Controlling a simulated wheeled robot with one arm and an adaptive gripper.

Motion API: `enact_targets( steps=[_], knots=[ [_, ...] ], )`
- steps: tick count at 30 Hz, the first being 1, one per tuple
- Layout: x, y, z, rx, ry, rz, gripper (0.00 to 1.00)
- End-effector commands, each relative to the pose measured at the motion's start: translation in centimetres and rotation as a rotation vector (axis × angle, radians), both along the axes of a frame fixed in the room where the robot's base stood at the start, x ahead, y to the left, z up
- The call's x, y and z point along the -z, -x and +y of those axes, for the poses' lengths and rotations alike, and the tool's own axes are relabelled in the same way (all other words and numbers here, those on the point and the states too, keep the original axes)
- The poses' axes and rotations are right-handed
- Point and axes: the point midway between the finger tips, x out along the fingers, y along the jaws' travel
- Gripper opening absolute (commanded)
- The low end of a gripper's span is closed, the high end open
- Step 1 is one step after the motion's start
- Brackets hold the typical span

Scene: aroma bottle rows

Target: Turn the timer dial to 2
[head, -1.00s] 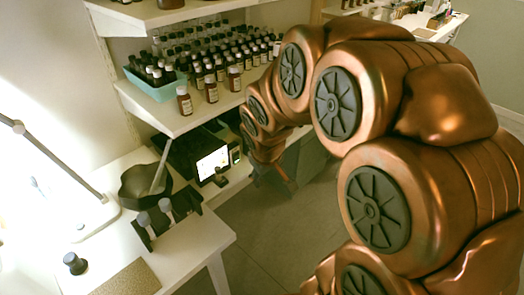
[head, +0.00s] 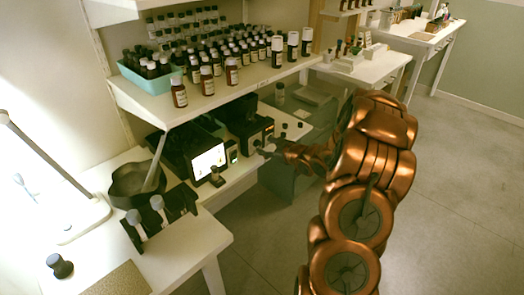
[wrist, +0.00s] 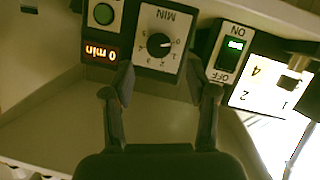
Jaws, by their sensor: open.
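In the wrist view the timer dial (wrist: 158,45) is a round black knob on a white plate marked MIN with numbers around it. The picture is upside down. Its white mark seems to point near 0, and the small orange display (wrist: 100,53) beside it reads 0 min. My gripper (wrist: 160,78) is open, its two dark fingertips just short of the plate, one towards each side of the dial, with nothing between them. In the head view my gripper (head: 266,150) is small and dark in front of the black timer box (head: 250,132); the dial cannot be made out there.
A green button (wrist: 104,14) sits above the display. A lit green ON/OFF switch (wrist: 234,47) and a bright numbered screen (wrist: 268,85) are right of the dial. In the head view, a shelf (head: 205,103) with bottles overhangs the devices.

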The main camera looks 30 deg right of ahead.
Motion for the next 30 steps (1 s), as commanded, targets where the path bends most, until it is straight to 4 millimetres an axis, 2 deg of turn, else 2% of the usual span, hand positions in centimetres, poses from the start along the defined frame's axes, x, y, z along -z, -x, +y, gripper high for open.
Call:
enact_targets(
  steps=[1,6,15,20,30],
  knots=[
    [1.3,0.4,-0.6,-0.012,-0.024,-0.041,0.58],
    [2.5,1.7,-1.4,-0.06,-0.09,-0.188,0.58],
    [2.7,3.2,-1.8,-0.095,-0.147,-0.313,0.58],
    [2.6,2.4,-1.5,-0.1,-0.149,-0.318,0.58],
    [2.5,-1.4,-0.5,-0.1,-0.148,-0.318,0.58]
  ],
)
